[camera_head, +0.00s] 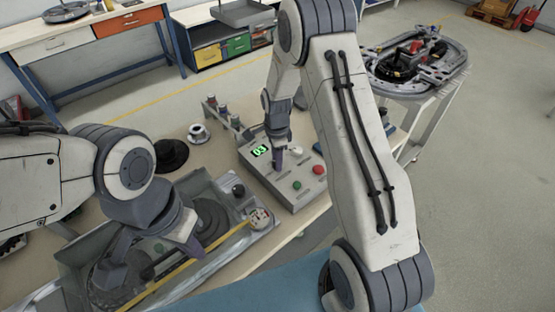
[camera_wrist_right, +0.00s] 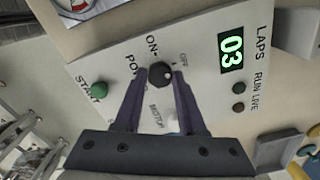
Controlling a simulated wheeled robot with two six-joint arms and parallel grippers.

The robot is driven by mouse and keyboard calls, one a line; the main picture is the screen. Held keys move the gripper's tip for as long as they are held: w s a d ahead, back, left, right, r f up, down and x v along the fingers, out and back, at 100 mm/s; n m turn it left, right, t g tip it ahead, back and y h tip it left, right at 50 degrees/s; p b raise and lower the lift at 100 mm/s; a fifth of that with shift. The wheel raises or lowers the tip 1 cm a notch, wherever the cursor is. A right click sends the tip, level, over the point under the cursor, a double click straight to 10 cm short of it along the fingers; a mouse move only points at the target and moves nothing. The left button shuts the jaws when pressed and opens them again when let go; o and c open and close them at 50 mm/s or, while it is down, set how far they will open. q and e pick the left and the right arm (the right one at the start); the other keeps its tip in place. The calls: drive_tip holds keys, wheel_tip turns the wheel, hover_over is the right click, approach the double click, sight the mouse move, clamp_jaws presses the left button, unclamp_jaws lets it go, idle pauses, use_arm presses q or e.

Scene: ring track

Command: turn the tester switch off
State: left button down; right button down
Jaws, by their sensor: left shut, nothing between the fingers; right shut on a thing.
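The grey tester box (camera_head: 265,172) stands on the table in the head view, with a green lit display (camera_head: 260,151) reading 03. In the right wrist view its panel shows the round black switch knob (camera_wrist_right: 160,73) between the labels ON and OFF. My right gripper (camera_wrist_right: 161,80), also in the head view (camera_head: 279,168), has its purple fingers closed on the two sides of the knob. Which label the knob points to is hard to tell. My left gripper (camera_head: 192,248) is shut and empty above the metal tray (camera_head: 68,262).
The tester has a green button (camera_head: 297,185) and a red button (camera_head: 319,170). A cup on a saucer (camera_head: 198,134) and a black disc (camera_head: 171,155) are behind the tray. A ring track (camera_head: 420,88) stands on another table at the right.

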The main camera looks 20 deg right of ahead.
drive_tip(key=shift+w+r+m, duration=0.1)
drive_tip(key=shift+w+m, duration=0.05)
drive_tip(key=shift+m, duration=0.25)
drive_tip(key=c, duration=0.5)
unclamp_jaws()
drive_tip(key=shift+a, duration=0.1)
wheel_tip(320, 180, up, 10)
drive_tip(key=b, duration=0.2)
drive_tip(key=shift+r, duration=0.2)
